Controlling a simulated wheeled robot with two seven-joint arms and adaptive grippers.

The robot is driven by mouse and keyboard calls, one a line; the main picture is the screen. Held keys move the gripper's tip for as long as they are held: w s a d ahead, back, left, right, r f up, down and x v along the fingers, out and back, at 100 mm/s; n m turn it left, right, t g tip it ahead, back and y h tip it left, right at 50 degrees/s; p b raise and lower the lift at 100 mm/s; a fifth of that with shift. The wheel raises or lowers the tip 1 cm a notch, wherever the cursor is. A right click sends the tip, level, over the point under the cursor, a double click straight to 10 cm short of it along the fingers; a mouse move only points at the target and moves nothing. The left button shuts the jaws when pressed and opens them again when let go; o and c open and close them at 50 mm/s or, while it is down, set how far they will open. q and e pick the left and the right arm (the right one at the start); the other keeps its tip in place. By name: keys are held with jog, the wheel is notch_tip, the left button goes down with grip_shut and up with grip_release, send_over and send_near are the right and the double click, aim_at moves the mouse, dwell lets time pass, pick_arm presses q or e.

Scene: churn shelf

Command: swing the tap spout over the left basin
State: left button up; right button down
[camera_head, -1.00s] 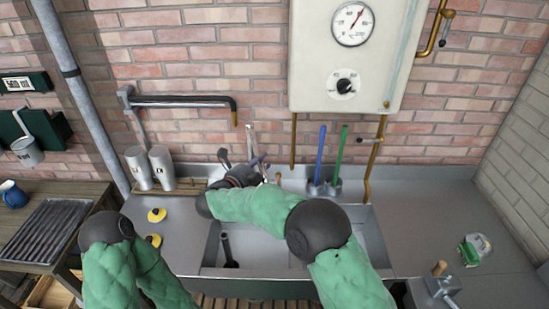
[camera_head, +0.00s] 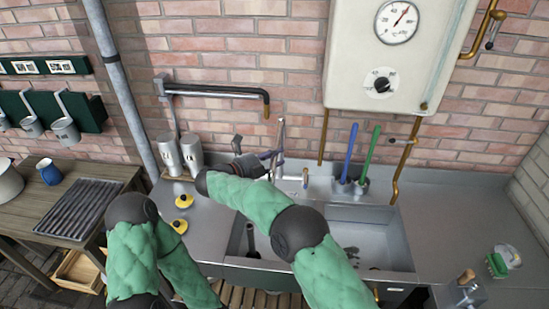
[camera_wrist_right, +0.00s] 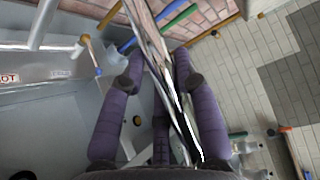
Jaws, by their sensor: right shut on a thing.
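The chrome tap spout (camera_head: 281,134) rises behind the sink in the head view, partly hidden by my right gripper (camera_head: 272,158). In the right wrist view the spout (camera_wrist_right: 155,50) runs lengthwise between the purple fingers of my right gripper (camera_wrist_right: 160,85), which is shut on it. The left basin (camera_head: 236,240) holds a dark upright pipe (camera_head: 251,240). My right forearm crosses above the sink and hides the middle of it. Which basin the spout's outlet is over cannot be told. My left arm shows at lower left; its gripper is not in view.
The right basin (camera_head: 385,243) lies right of my forearm. A blue brush (camera_head: 349,152) and a green brush (camera_head: 371,155) stand behind it. Metal canisters (camera_head: 192,154) and yellow-topped pieces (camera_head: 184,201) are on the left counter. A white heater (camera_head: 385,65) hangs above.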

jog(key=c, duration=0.9)
grip_release()
jog(key=shift+w, duration=0.1)
jog(key=v, duration=0.7)
jog(key=shift+a, duration=0.2)
